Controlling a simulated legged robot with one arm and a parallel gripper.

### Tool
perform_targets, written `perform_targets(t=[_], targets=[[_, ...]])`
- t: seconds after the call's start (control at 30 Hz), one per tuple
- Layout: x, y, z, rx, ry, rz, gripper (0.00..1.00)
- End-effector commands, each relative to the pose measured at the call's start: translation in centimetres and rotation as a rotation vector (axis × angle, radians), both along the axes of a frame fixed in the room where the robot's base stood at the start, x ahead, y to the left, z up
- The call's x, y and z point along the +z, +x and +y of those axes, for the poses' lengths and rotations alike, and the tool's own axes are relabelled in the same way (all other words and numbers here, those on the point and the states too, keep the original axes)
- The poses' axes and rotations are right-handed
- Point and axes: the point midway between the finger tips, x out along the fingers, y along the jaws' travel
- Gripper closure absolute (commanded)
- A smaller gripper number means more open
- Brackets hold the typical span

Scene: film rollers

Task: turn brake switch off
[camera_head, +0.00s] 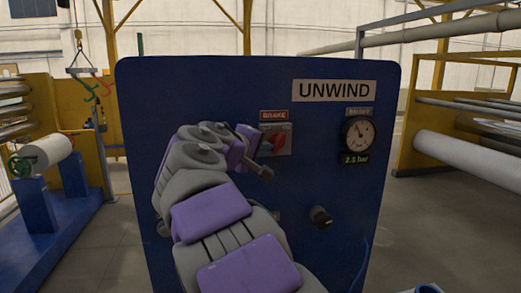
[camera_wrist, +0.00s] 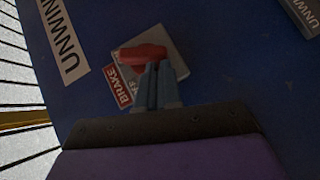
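The brake switch is a red knob (camera_head: 281,139) on a grey plate under a red BRAKE label (camera_head: 274,115), on the blue UNWIND panel (camera_head: 227,86). The knob looks tilted in the head view, and my gripper (camera_head: 263,148) is at its left side, partly hiding the plate. In the wrist view, the red knob (camera_wrist: 139,54) lies crosswise at the tips of my gripper (camera_wrist: 158,66). The two fingers are close together, with no clear gap and nothing visible between them. They appear at or against the knob; exact contact is unclear.
A pressure gauge (camera_head: 359,135) reading 2.1 or 2.3 bar is right of the switch. A black knob (camera_head: 320,217) sticks out lower on the panel. Roller racks stand left and right (camera_head: 470,155). Floor to the panel's right (camera_head: 430,220) is clear.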

Motion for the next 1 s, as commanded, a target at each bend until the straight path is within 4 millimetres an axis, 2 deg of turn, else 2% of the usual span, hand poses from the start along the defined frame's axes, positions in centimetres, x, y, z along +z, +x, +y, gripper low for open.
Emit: perform_targets(t=[0.27,0.8,1.0], targets=[[-0.7,0.1,-0.6,-0.009,-0.167,-0.049,1.0],[-2.4,0.2,-1.2,-0.006,-0.642,-0.184,1.0],[-2.9,0.4,-1.4,-0.001,-0.631,-0.183,1.0]])
